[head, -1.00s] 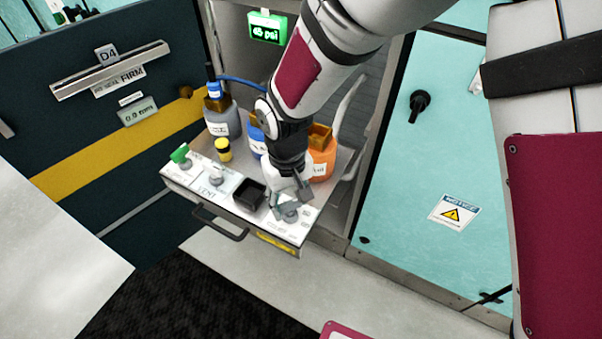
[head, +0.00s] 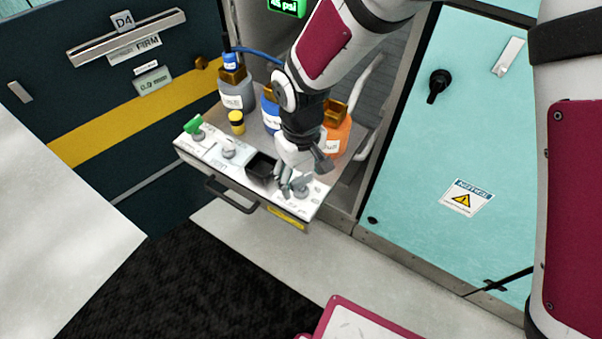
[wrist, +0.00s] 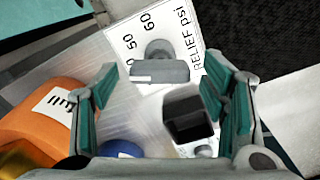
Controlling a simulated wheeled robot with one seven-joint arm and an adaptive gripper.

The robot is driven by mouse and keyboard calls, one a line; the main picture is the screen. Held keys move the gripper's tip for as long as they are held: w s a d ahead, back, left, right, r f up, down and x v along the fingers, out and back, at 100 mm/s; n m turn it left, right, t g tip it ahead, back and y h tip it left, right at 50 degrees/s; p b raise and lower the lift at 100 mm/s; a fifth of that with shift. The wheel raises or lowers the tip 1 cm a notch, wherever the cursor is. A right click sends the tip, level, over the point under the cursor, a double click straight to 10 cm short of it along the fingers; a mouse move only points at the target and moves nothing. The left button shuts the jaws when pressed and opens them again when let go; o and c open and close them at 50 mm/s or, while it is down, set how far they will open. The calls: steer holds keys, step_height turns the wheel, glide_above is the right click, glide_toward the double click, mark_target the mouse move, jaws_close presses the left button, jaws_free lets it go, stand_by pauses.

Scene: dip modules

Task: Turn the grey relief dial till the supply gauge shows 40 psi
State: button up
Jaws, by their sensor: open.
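The grey relief dial (wrist: 160,71) shows in the wrist view as a bar knob on a white plate marked 50, 60 and "RELIEF psi". It also shows in the head view (head: 302,190) at the right end of the drawer-front panel. My gripper (wrist: 165,82) is open, with one teal-padded finger on each side of the dial and gaps on both sides. In the head view my gripper (head: 305,178) is right at the dial and partly covers it. The green supply gauge display (head: 287,6) is cut by the top edge and appears to read 45 psi.
A black square cup (head: 261,167) sits beside the dial on the panel. A grey knob (head: 229,148) and a green switch (head: 195,127) are further left. Orange (head: 339,135), blue and grey bottles stand behind. A handle (head: 228,196) juts from the drawer front.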

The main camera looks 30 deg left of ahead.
mark_target(302, 178)
step_height(302, 178, up, 12)
stand_by(0.5)
steer(key=shift+d, duration=0.1)
steer(key=d+r+m+t+p, duration=0.2)
steer(key=d+r+m+p, duration=0.4)
steer(key=d+r, duration=1.4)
steer(key=s+d+r+m+t+p, duration=0.1)
steer(key=s+d+r+m+p, duration=0.1)
steer(key=s+d, duration=0.5)
steer(key=s+d+r+m+t+p, duration=0.1)
steer(key=s+d+r+m+p, duration=0.2)
steer(key=s+d, duration=0.5)
steer(key=d+m, duration=0.1)
steer(key=d, duration=0.1)
steer(key=shift+d+r+p, duration=0.35)
steer(key=shift+d, duration=0.05)
stand_by(0.7)
